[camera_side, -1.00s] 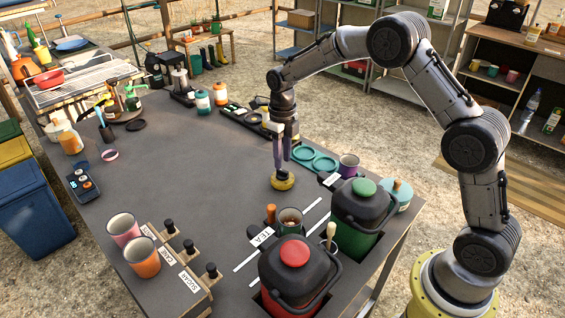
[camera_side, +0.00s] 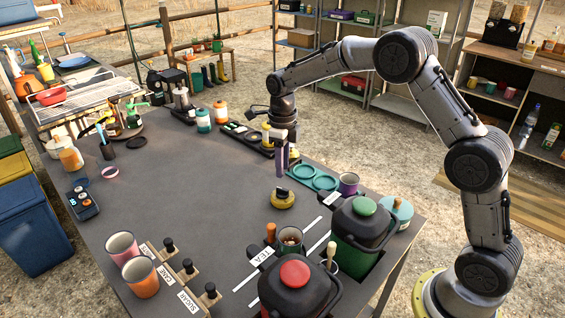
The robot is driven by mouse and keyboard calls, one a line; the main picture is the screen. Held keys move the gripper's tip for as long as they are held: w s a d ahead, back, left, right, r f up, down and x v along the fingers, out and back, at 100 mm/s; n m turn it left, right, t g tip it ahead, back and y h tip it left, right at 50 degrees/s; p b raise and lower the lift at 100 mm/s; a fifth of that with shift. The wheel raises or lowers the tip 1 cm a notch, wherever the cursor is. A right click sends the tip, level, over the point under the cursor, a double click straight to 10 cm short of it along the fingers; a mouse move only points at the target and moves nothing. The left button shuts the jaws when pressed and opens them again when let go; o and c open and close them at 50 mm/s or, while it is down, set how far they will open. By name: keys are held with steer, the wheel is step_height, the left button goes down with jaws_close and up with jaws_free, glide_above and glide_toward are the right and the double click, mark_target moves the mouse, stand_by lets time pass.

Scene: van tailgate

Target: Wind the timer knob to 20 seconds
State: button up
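The timer is a small round yellow unit (camera_side: 283,202) that stands on the dark table, right of the middle. Its dark knob (camera_side: 282,192) shows on top, partly behind my fingers. I cannot read a dial or any seconds on it. My gripper (camera_side: 282,182) points straight down over the timer, with its purple-grey fingers at the knob. The fingers are seen edge-on, one in front of the other, so the gap between them is hidden. I cannot tell whether they touch the knob.
Two teal rings (camera_side: 314,178) and a purple mug (camera_side: 348,184) stand right of the timer. A green-lidded canister (camera_side: 362,235) and a red-lidded canister (camera_side: 293,285) stand at the front right. A dark tray (camera_side: 244,134) lies behind. The table left of the timer is clear.

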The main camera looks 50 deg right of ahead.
steer(key=n, duration=0.4)
steer(key=shift+n, duration=0.4)
steer(key=n, duration=0.4)
steer(key=shift+n, duration=0.3)
steer(key=n, duration=0.4)
steer(key=shift+n, duration=0.3)
steer(key=n, duration=0.9)
steer(key=shift+r, duration=0.1)
steer(key=n, duration=0.4)
steer(key=shift+n, duration=0.4)
steer(key=n, duration=0.4)
steer(key=shift+r, duration=0.1)
steer(key=n, duration=0.5)
steer(key=shift+r+n, duration=0.1)
steer(key=shift+n, duration=0.3)
